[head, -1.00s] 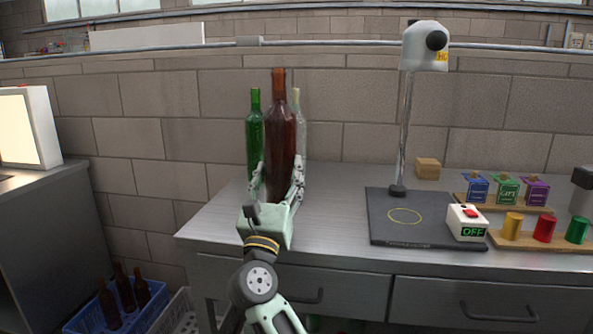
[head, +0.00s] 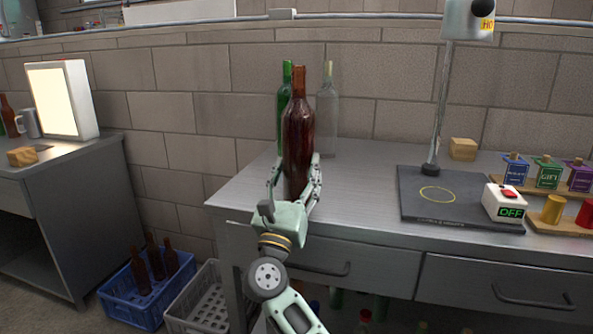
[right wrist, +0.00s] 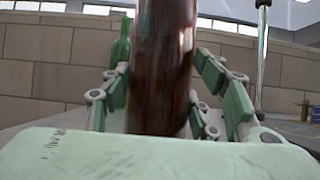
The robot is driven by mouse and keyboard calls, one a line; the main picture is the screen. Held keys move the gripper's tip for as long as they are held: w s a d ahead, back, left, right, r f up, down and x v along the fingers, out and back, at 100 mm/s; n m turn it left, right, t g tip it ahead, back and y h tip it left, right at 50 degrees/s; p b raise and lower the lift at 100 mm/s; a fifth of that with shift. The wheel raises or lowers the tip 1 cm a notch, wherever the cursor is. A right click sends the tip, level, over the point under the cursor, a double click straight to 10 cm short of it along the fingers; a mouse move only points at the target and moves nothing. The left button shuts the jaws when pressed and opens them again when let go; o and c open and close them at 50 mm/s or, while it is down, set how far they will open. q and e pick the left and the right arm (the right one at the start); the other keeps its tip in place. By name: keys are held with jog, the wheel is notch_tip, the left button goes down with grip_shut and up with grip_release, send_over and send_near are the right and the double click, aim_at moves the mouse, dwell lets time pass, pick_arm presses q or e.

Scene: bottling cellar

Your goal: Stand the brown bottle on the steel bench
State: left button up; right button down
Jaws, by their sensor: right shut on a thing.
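The brown bottle (head: 298,128) is upright in my right gripper (head: 296,180), over the left part of the steel bench (head: 262,193). The gripper's fingers are shut around its lower body. The bottle's base is hidden behind the gripper, so I cannot tell whether it touches the bench top. In the right wrist view the brown bottle (right wrist: 162,70) stands between the finger pads of the right gripper (right wrist: 165,100). My left gripper is not in view.
A green bottle (head: 286,75) and a clear bottle (head: 327,112) stand close behind. A black board (head: 455,208) with a lamp post, a white OFF switch box (head: 503,203) and a wooden block (head: 463,149) are to the right. A blue crate (head: 133,310) sits on the floor left.

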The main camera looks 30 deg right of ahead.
jog(key=shift+r, duration=0.2)
jog(key=c, duration=1.1)
grip_release()
jog(key=shift+f, duration=0.25)
jog(key=o, duration=0.4)
jog(key=shift+o, duration=0.2)
jog(key=shift+r, duration=0.1)
